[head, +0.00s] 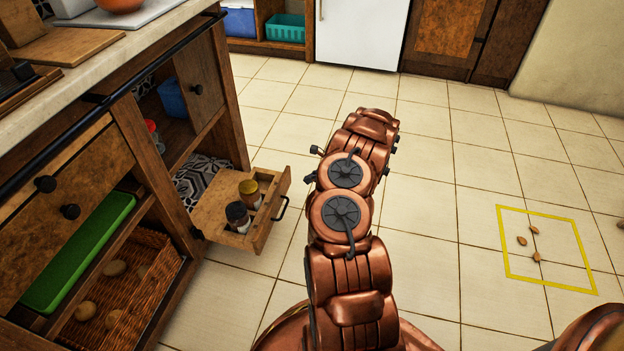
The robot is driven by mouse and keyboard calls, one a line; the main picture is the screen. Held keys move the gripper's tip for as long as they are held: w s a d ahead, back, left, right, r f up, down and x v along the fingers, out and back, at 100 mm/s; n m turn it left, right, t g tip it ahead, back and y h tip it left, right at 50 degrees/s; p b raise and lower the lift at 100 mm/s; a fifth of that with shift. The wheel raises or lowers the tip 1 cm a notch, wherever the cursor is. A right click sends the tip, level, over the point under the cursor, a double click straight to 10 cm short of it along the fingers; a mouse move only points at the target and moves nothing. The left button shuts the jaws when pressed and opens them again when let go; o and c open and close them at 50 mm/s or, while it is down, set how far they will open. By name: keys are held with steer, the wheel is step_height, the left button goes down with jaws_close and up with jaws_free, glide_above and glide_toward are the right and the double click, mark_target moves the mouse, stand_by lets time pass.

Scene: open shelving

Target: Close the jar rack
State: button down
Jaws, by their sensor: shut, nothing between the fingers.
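The jar rack (212,206) is a small wooden pull-out at the lower left, drawn out of the wooden cabinet over the floor. Its front panel has a dark bar handle (281,208). Two jars stand upright in it, one with a yellow lid (249,192) and one with a dark lid (238,216). My copper arm rises in the middle of the head view, to the right of the rack and apart from it in the picture. My gripper cannot be made out; the arm links hide the arm's far end.
The cabinet (222,75) has a long dark rail along its counter edge. A wicker basket (150,295) and green tray (85,245) sit in its shelves. Tiled floor is clear around the rack's front. A yellow square (502,245) with several small brown pieces marks the floor at right.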

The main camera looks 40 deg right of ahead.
mark_target(283, 185)
steer(key=shift+w+a+f+b, duration=0.5)
steer(key=shift+w+a+f, duration=0.25)
steer(key=shift+w, duration=0.45)
steer(key=shift+w+a+f+b, duration=0.5)
steer(key=shift+w+a+f, duration=0.2)
steer(key=shift+w, duration=0.45)
steer(key=shift+w+a+f+b, duration=0.5)
steer(key=shift+w+a+f, duration=0.25)
steer(key=shift+w, duration=0.45)
